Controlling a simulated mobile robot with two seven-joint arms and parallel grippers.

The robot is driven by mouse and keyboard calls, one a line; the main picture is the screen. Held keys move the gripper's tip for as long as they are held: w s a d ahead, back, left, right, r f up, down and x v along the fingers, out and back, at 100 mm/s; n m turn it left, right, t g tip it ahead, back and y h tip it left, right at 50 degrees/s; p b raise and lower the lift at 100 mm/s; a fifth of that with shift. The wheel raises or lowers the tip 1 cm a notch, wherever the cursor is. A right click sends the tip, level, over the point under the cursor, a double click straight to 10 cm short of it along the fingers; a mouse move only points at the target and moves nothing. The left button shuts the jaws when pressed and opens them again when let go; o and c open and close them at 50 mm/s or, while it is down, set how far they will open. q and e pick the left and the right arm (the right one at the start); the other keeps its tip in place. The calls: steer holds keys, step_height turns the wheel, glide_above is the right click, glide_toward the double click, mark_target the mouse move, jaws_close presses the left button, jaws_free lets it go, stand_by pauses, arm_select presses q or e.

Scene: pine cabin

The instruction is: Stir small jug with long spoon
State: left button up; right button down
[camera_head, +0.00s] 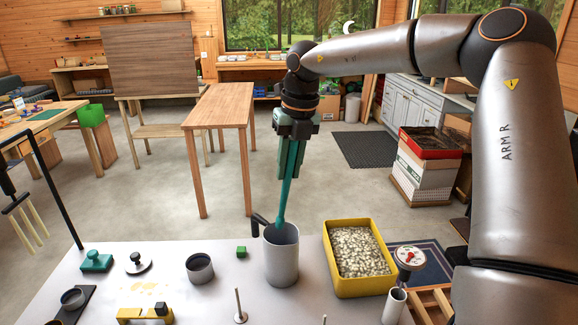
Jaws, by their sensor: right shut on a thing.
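A grey jug (282,262) with a dark handle stands upright on the white table. My right gripper (292,136) is above the jug and shut on a long teal spoon (287,183). The spoon hangs nearly upright, slightly tilted. Its lower end is at the jug's mouth and appears to dip just inside the rim; the jug's inside is mostly hidden. My left gripper is not in view.
A yellow bin of pale pellets (331,270) stands close to the jug's right. A thin upright peg (239,305) stands in front. A dial gauge (408,257) is at right.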

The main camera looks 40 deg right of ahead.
stand_by(0.3)
step_height(320, 180, up, 3)
steer(key=shift+f+p, duration=0.15)
steer(key=shift+p, duration=1)
steer(key=shift+r+p, duration=0.4)
steer(key=shift+r, duration=0.75)
